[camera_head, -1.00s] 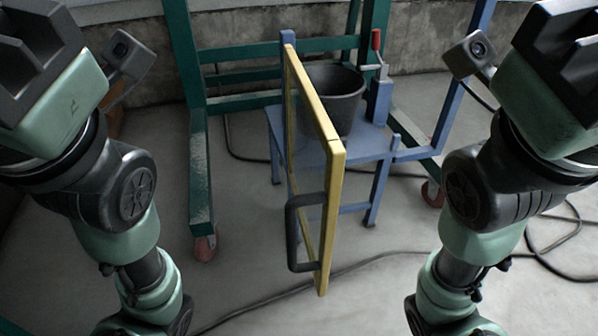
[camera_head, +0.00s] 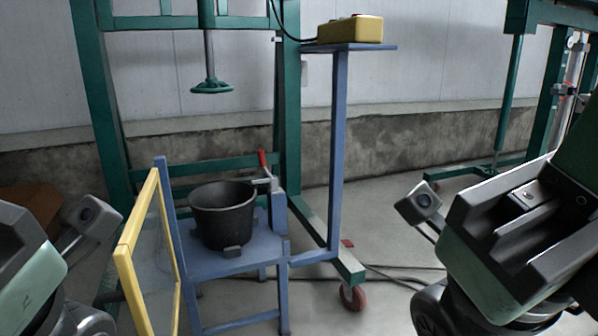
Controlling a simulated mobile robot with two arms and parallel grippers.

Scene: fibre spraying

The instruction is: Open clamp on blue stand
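The blue stand (camera_head: 215,265) is a low blue table left of centre, with a black bucket (camera_head: 224,215) on its top. The clamp (camera_head: 275,185) sits on a short blue post at the stand's right. Its red handle (camera_head: 262,158) points up, and its metal arm reaches left toward the bucket's rim; contact is unclear. My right gripper (camera_head: 520,215) is at the lower right, well away from the clamp, with nothing visible in it. My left gripper (camera_head: 18,245) is partly cut off at the left edge. Neither gripper's fingertips show clearly.
A yellow-framed clear door (camera_head: 128,265) stands at the stand's left front. A green frame (camera_head: 290,130) with a handwheel (camera_head: 212,87) rises behind. A blue pole (camera_head: 338,150) carries a yellow control box (camera_head: 350,29). Cables cross the floor at right.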

